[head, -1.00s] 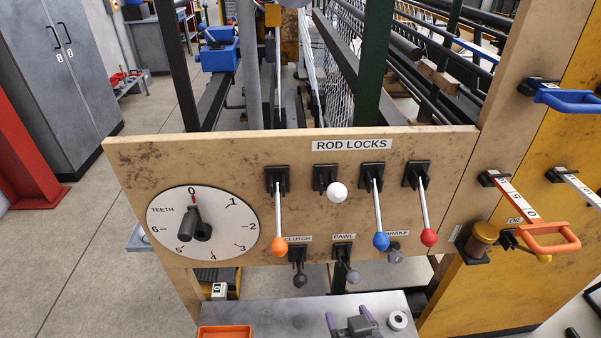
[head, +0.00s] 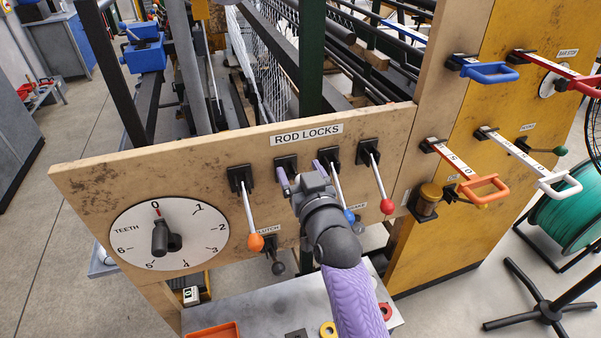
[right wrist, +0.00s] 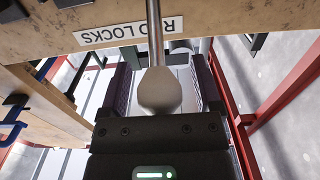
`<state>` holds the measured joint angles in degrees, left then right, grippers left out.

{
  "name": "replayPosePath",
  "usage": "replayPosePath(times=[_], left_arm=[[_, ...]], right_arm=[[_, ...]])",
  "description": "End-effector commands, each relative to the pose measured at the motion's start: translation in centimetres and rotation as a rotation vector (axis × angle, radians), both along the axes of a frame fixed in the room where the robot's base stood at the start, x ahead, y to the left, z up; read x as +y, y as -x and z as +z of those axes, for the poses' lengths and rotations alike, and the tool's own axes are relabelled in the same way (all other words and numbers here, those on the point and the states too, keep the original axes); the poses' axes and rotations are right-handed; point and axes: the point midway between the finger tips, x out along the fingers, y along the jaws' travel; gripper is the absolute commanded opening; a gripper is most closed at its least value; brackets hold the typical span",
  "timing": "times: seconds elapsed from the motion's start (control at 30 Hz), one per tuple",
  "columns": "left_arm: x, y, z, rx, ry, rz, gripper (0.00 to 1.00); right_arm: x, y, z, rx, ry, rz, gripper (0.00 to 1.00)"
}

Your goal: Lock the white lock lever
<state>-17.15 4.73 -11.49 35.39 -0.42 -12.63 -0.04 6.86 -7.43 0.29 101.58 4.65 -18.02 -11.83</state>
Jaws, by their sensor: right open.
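The white lock lever is second from left under the ROD LOCKS label (head: 307,134). A gap shows beside the knob on both sides. My left gripper is in neither view.
The orange (head: 256,242), blue (head: 349,215) and red (head: 387,206) levers hang down from the same panel, blue close beside my gripper. The TEETH dial (head: 170,234) is at left. Orange (head: 490,190) and white (head: 560,185) handles stick out at right. A bench (head: 262,310) lies below.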

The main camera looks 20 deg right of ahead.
Motion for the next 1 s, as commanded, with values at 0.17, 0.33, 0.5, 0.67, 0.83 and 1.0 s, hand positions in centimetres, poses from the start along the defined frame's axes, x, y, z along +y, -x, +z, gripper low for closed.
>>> replayPosePath(times=[0.17,0.33,0.5,0.67,0.83,1.0], left_arm=[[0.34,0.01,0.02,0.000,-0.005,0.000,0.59],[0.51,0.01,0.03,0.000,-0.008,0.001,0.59],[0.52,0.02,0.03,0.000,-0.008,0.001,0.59],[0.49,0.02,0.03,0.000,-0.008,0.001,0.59],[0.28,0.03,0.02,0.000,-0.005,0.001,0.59],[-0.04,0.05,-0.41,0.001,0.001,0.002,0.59]], right_arm=[[0.00,0.02,0.01,0.000,0.000,0.000,0.80],[0.00,0.03,0.00,0.000,0.000,0.000,0.44],[-0.01,0.04,0.00,0.000,0.000,0.000,0.08],[-0.01,0.04,-0.01,0.000,0.000,0.000,0.00],[-0.01,0.05,-0.01,0.000,0.000,0.000,0.00],[-0.02,0.14,-0.27,-0.012,0.001,0.000,0.00]])
